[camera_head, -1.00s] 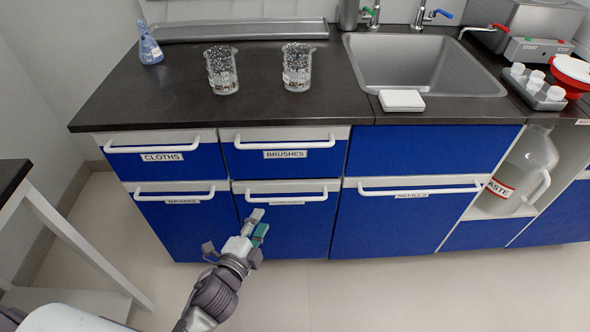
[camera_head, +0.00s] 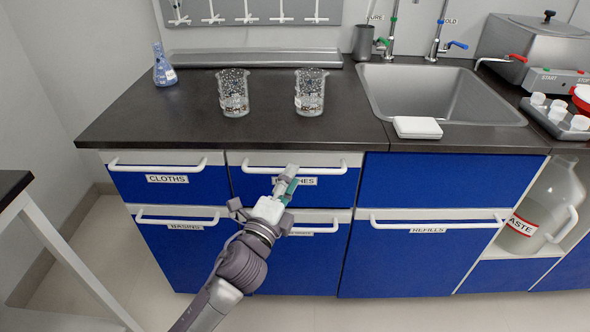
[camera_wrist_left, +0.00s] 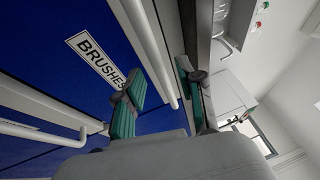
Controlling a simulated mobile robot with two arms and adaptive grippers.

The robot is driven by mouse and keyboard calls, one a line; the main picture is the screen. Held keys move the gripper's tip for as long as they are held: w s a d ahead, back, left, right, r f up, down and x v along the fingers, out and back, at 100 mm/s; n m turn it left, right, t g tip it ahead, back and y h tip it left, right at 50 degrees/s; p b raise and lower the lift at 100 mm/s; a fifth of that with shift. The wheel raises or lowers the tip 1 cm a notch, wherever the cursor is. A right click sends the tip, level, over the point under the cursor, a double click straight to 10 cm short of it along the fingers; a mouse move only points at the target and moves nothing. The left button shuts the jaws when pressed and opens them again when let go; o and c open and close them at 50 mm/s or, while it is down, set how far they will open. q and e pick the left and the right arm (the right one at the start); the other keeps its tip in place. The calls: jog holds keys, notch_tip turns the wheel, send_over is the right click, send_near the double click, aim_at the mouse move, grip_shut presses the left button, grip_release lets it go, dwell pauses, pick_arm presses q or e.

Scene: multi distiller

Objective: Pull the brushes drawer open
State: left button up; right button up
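The brushes drawer (camera_head: 337,190) is the blue-fronted upper drawer in the second column of the counter. It looks shut. Its white bar handle (camera_head: 328,170) runs across the top, and its label is partly covered by my left gripper (camera_head: 289,174). In the left wrist view the BRUSHES label (camera_wrist_left: 95,58) and handle (camera_wrist_left: 145,40) are close. My left gripper's green-padded fingers (camera_wrist_left: 160,80) are spread apart, with the handle bar lying across the view between them. I cannot tell whether they touch it. My right gripper is not in view.
The cloths drawer (camera_head: 165,185) is to the left, with more fronts below. Two glass beakers (camera_head: 233,95) and a flask (camera_head: 163,66) stand on the counter (camera_head: 180,118). A sink (camera_head: 435,92) is at right, and a table edge (camera_head: 15,190) at left.

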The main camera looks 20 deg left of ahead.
pick_arm(q)
jog(key=shift+x, duration=1.45)
jog(key=shift+c, duration=0.2)
grip_shut()
